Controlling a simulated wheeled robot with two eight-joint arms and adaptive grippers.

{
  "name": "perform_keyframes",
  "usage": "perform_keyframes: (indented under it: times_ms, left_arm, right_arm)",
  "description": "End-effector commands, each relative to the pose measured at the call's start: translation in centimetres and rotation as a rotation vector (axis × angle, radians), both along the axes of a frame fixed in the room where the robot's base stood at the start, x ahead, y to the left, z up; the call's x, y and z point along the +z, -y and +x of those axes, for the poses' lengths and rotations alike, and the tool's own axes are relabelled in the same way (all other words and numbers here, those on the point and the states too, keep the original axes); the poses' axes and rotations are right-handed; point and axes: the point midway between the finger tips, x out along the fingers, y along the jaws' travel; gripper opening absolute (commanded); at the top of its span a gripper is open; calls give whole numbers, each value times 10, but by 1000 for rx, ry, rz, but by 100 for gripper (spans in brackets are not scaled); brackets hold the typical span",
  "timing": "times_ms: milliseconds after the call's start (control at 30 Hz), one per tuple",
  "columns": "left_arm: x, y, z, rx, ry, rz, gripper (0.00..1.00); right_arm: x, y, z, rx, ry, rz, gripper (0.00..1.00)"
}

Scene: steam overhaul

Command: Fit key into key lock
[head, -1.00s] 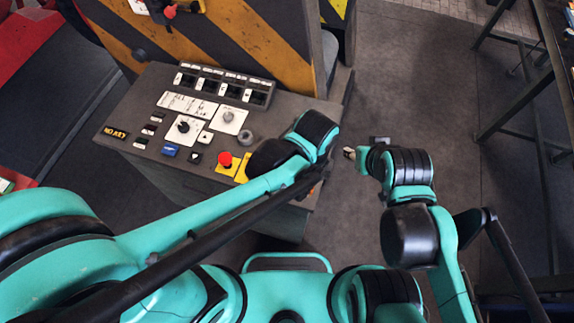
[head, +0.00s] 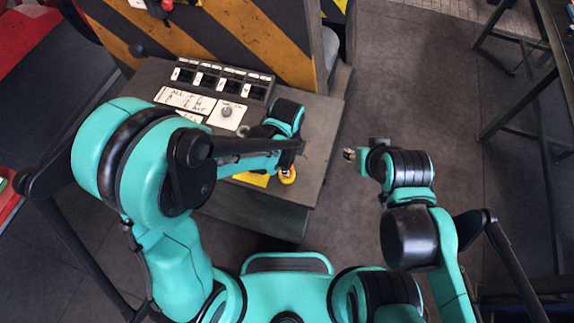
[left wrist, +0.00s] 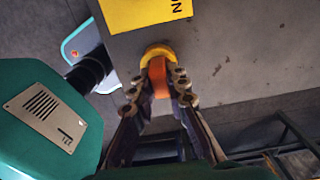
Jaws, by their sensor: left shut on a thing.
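My left gripper (left wrist: 160,90) is shut on an orange piece with a rounded yellow end (left wrist: 157,52), which I take to be the key. In the head view this yellow and orange piece (head: 287,176) shows below my left wrist, over the panel's front right corner. I cannot tell whether it touches the panel. The key lock cannot be told for sure; a round knob (head: 227,112) on a white plate shows on the panel, and my left arm hides much of the rest. My right gripper (head: 349,155) is off the panel's right side, too small to read.
The grey control panel (head: 322,140) carries a row of black switches (head: 222,78) at the back. A yellow plate (left wrist: 150,12) is close to the held piece. A striped wall (head: 240,40) stands behind. Floor is clear on the right, before a metal table frame (head: 520,110).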

Motion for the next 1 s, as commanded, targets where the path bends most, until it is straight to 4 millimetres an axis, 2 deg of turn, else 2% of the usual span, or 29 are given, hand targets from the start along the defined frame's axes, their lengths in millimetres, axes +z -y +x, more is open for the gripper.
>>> perform_keyframes:
  times_ms: [433,467,533,867,1000]
  left_arm:
    - [-7,0,0,0,0,0,0]
    - [-7,0,0,0,0,0,17]
    - [-6,0,0,0,0,0,36]
    - [-4,0,0,0,0,0,36]
    - [7,0,0,0,0,0,36]
  right_arm:
    - [-7,0,0,0,0,0,40]
    - [-7,0,0,0,0,0,40]
    - [-6,0,0,0,0,0,40]
    - [-5,0,0,0,0,0,40]
    - [5,0,0,0,0,0,40]
